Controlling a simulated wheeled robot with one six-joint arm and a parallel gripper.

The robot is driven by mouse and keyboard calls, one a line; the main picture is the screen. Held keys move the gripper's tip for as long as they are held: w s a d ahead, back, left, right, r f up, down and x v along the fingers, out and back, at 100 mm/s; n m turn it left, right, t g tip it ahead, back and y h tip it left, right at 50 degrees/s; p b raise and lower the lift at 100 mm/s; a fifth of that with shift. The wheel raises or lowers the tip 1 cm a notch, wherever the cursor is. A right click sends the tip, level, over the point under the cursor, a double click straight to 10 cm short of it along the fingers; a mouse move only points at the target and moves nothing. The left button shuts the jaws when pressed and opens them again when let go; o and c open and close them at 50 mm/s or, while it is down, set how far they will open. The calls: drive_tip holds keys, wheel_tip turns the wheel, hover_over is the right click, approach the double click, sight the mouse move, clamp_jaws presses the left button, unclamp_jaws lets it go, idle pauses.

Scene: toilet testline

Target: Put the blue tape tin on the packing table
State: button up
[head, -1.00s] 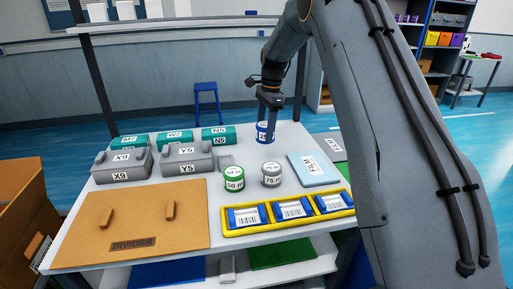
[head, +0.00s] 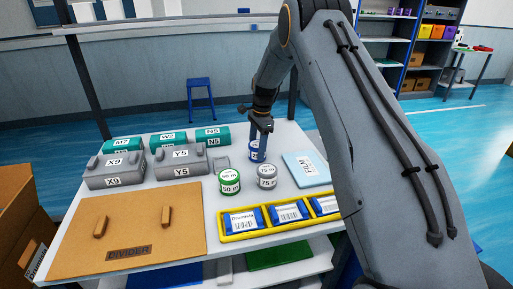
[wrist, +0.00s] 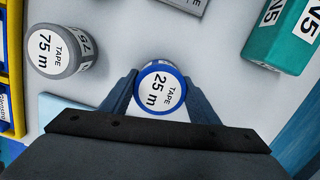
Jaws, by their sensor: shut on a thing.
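The blue tape tin (head: 253,153) is between the fingers of my gripper (head: 259,147) over the back right part of the white table (head: 215,222). In the wrist view, the tin (wrist: 160,90) has a blue rim and a white top reading "TAPE 25 m". My gripper (wrist: 158,98) is shut on it, one finger on each side. The tin looks upright. Its lower part is partly hidden, so I cannot tell whether it touches the table.
A green-rimmed tin (head: 229,182) and a grey tin (head: 267,176) stand in front. Grey boxes (head: 180,162) and teal boxes (head: 213,136) stand left. A light blue pad (head: 306,168), yellow tray (head: 243,236) and brown divider board (head: 130,222) also occupy the table.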

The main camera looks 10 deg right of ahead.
drive_tip(key=shift+f, duration=0.2)
drive_tip(key=o, duration=1.3)
drive_tip(key=shift+f, duration=0.1)
drive_tip(key=shift+c, duration=0.2)
drive_tip(key=r+b, duration=0.1)
drive_tip(key=r, duration=0.3)
drive_tip(key=d+r+b, duration=0.1)
drive_tip(key=r, duration=0.3)
drive_tip(key=r+b, duration=0.1)
drive_tip(key=r, duration=0.3)
drive_tip(key=shift+d, duration=0.25)
drive_tip(key=s+n, duration=0.2)
drive_tip(key=s, duration=0.3)
drive_tip(key=s+n, duration=0.3)
drive_tip(key=s, duration=0.3)
drive_tip(key=s+a+n, duration=0.1)
drive_tip(key=s+n, duration=0.1)
drive_tip(key=s, duration=0.4)
drive_tip(key=shift+f+n+h, duration=0.25)
drive_tip(key=shift+n+h, duration=0.15)
drive_tip(key=s+f+n, duration=0.2)
drive_tip(key=s+n, duration=0.2)
drive_tip(key=s, duration=0.7)
drive_tip(key=s+f+n, duration=0.2)
drive_tip(key=s+n, duration=0.2)
drive_tip(key=s, duration=0.7)
drive_tip(key=shift+a+t+h, duration=0.3)
drive_tip(key=shift+a, duration=0.05)
drive_tip(key=shift+f, duration=0.1)
